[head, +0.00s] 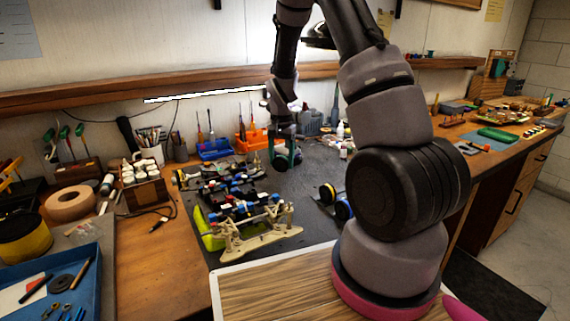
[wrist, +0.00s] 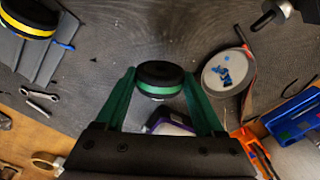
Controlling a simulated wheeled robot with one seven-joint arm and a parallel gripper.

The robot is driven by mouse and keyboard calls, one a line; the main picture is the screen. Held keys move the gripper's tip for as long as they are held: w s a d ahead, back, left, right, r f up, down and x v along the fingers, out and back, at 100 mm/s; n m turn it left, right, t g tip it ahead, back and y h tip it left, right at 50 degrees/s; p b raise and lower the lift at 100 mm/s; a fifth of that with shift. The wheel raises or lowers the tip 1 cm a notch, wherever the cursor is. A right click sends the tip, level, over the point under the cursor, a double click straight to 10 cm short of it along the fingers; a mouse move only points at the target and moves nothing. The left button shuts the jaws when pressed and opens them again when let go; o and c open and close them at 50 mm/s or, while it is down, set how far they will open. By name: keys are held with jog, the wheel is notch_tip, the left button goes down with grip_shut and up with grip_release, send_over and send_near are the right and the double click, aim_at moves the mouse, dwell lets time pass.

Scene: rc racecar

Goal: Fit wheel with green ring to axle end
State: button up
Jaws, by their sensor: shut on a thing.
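My gripper (wrist: 160,88) is shut on a black wheel with a green ring (wrist: 160,74), held between its green fingers in the wrist view. In the head view my gripper (head: 286,158) is above the dark mat behind the car. The racecar chassis (head: 245,215) sits on the mat, with a cream front frame and a yellow-green piece at its left. A wheel with a yellow ring (wrist: 28,16) shows at the top left of the wrist view. A bare axle end is too small to make out.
Wheels with yellow and blue rings (head: 328,195) stand right of the chassis. A dish with blue bits (wrist: 228,72) lies near the held wheel. Orange (head: 252,138) and blue (head: 214,149) bins stand along the back. The mat between chassis and my arm is mostly clear.

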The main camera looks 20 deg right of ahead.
jog(key=m, duration=0.2)
jog(key=w+a+r+m, duration=0.1)
jog(key=m, duration=0.1)
jog(key=shift+a+r, duration=0.1)
jog(key=shift+r, duration=0.1)
jog(key=shift+w+a+r+m, duration=0.15)
jog(key=shift+a+r+m, duration=0.05)
jog(key=shift+m, duration=0.7)
jog(key=shift+w+a+r+m, duration=0.15)
jog(key=shift+r+m, duration=0.05)
jog(key=shift+m, duration=0.7)
jog(key=shift+a, duration=0.1)
jog(key=shift+s+a, duration=0.2)
jog(key=shift+a, duration=0.7)
jog(key=shift+s+a, duration=0.2)
jog(key=shift+a, duration=0.7)
jog(key=shift+s+a, duration=0.2)
jog(key=shift+a, duration=0.7)
jog(key=shift+s+a, duration=0.15)
jog(key=shift+a, duration=0.65)
jog(key=shift+s+a, duration=0.15)
jog(key=shift+a, duration=0.6)
jog(key=o, duration=1.3)
jog(key=r, duration=1.1)
jog(key=shift+s, duration=0.2)
